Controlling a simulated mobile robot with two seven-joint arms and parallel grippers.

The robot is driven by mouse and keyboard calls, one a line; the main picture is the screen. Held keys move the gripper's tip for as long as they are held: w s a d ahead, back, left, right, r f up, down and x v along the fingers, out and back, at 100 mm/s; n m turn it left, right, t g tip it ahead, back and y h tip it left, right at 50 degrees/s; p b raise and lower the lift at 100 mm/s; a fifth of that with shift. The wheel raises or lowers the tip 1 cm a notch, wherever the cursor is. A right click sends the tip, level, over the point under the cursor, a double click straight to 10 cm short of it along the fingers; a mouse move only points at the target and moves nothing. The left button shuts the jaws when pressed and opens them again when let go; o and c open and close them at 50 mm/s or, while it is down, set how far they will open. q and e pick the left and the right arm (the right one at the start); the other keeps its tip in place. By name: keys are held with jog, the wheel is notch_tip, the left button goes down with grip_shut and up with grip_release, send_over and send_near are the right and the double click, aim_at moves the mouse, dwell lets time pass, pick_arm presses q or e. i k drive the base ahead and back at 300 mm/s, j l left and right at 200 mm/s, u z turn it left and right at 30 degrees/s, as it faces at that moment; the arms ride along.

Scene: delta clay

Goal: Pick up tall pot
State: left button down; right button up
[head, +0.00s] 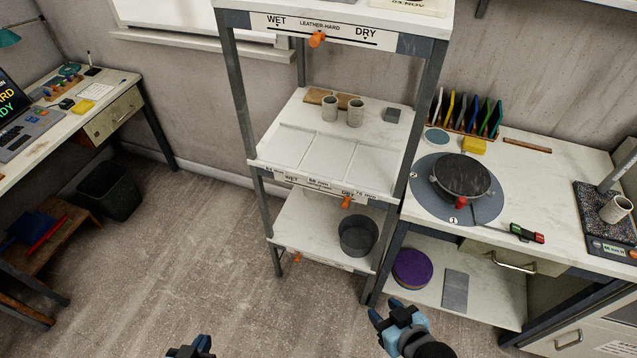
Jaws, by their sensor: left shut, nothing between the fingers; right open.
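Two small grey cylindrical pots stand upright on the middle shelf: a left pot (329,109) and a right pot (355,114). A third similar pot (616,209) sits on the scale at the far right and looks tilted in the picture. I cannot tell for sure which is the tall pot. My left gripper (203,343) is shut and empty at the bottom edge, mostly cut off. My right gripper (386,309) is open and empty, in front of the rack's lower right, well short of all the pots.
The rack (236,100) has grey posts and several shelves. A dark bin (357,236) stands on its low shelf. The right bench (560,170) holds a turntable wheel (462,176), a scale (594,218) and a tool rack (465,115). A desk (110,85) stands left; the floor between is clear.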

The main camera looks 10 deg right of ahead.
aim_at(618, 208)
jog(key=z, duration=2.15)
jog(key=i+l, duration=0.5)
jog(key=i+l+u, duration=0.3)
jog(key=u, duration=0.15)
jog(key=i+l+u, duration=0.4)
jog(key=k, duration=0.1)
